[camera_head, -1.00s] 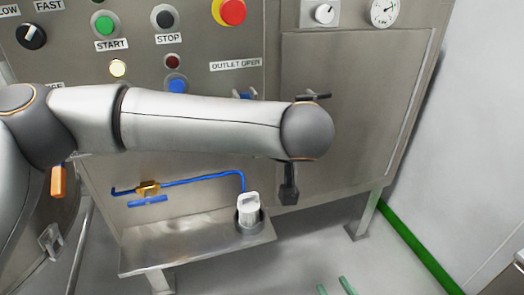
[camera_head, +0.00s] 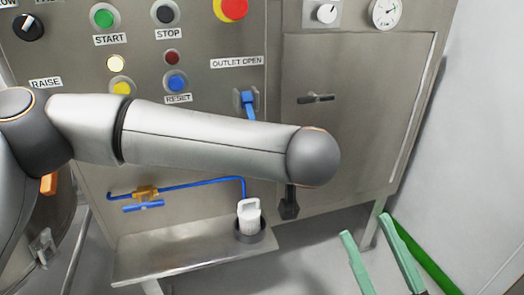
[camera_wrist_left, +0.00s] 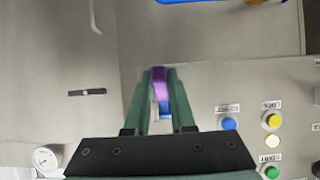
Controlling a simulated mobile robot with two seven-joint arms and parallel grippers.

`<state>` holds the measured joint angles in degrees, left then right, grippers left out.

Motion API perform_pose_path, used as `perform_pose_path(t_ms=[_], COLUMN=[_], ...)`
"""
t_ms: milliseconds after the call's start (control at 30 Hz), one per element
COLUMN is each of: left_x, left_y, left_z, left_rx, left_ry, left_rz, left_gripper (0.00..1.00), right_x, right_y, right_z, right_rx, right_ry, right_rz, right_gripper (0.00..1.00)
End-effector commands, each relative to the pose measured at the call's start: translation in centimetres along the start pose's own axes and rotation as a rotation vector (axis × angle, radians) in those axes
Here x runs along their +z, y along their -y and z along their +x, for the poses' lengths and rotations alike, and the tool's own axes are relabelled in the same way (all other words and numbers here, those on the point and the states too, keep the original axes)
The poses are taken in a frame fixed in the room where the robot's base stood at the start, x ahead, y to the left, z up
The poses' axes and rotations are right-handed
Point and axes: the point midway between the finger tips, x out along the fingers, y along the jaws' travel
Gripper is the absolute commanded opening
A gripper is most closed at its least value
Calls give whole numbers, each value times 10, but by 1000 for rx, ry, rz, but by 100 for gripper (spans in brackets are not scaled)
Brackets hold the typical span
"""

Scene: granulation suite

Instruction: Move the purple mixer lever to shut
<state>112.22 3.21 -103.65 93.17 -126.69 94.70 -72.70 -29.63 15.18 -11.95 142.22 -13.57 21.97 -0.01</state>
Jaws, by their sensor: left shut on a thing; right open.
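The purple mixer lever (camera_wrist_left: 161,90) shows in the left wrist view, between the green fingers of my left gripper (camera_wrist_left: 160,74), which is shut on it. A blue part touches or lies just beyond its lower end in that view. In the head view my left arm covers the lever and the left gripper. My right gripper (camera_head: 366,229) is at the lower right of the head view, its two green fingers apart and empty, away from the panel.
A blue handle (camera_head: 248,104) sits under the OUTLET OPEN label. A cabinet door handle (camera_head: 316,99) is right of it. Buttons fill the panel's left. Below, a blue pipe (camera_head: 205,184) runs above a steel shelf (camera_head: 170,259) bearing a white-capped container (camera_head: 249,211).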

Motion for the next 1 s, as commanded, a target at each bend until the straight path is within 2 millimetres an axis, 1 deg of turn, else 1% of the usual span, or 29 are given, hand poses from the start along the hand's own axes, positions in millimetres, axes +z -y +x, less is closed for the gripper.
perform_pose_path(t_ms=[333, 367, 600, 867, 967, 1000], left_x=[0, 0, 0, 0, 0, -1], left_y=[1, 1, 0, 0, -1, -1], left_z=[2, 2, 1, 0, -7, -12], left_rx=[-2, -2, -1, 0, 2, 2], left_ry=[-4, -4, -1, -1, -1, -2], left_rz=[-1, -1, 0, 0, 1, 1], left_gripper=[0, 25, 52, 52, 52, 52], right_x=[-1, -1, -1, -1, 0, 2], right_y=[0, 0, 0, 0, 0, -1], right_z=[0, 0, 0, 0, 1, 1], right_rx=[0, 0, 0, 0, 1, 1], right_ry=[-4, -4, -4, -2, 6, 15], right_rz=[-1, -1, 0, 0, 2, 5], right_gripper=[50, 50, 50, 50, 50, 50])
